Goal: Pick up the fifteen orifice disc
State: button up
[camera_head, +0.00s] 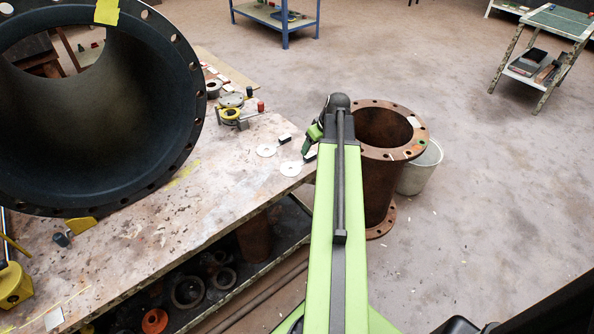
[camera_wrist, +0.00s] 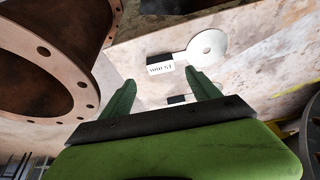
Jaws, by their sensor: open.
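Two pale round discs with dark tabs lie flat on the workbench near its right corner. The nearer disc (camera_head: 291,168) is close to my gripper (camera_head: 308,147); the farther disc (camera_head: 266,151) lies to its upper left. In the wrist view, a white disc (camera_wrist: 208,47) with a central hole has a dark tab and a white label (camera_wrist: 161,69), whose small lettering I cannot read surely. My gripper (camera_wrist: 160,77) is open and empty, its green fingers on either side of the label's line. Another dark tab (camera_wrist: 177,99) shows between the fingers, partly hidden by my gripper.
A rusty flanged pipe (camera_head: 375,185) stands just right of the bench (camera_head: 225,195), close to my arm; its flange (camera_wrist: 50,62) fills the wrist view's left. A large black-lined pipe (camera_head: 95,110) covers the bench's left. A bucket (camera_head: 420,172) stands behind the rusty pipe.

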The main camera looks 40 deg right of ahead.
aim_at(309, 153)
jog(key=b+x, duration=0.5)
jog(key=shift+s+a+f, duration=0.1)
jog(key=shift+a+f, duration=0.05)
jog(key=shift+f, duration=0.1)
jog(key=shift+r, duration=0.2)
jog(key=c, duration=1.5)
jog(key=shift+c, duration=0.2)
jog(key=shift+r+p, duration=0.55)
jog(key=shift+p, duration=0.2)
notch_tip(309, 153, up, 4)
jog(key=p, duration=0.4)
jog(key=s+d+r+p, duration=0.3)
jog(key=d+r+p, duration=0.8)
jog(key=shift+s, duration=0.4)
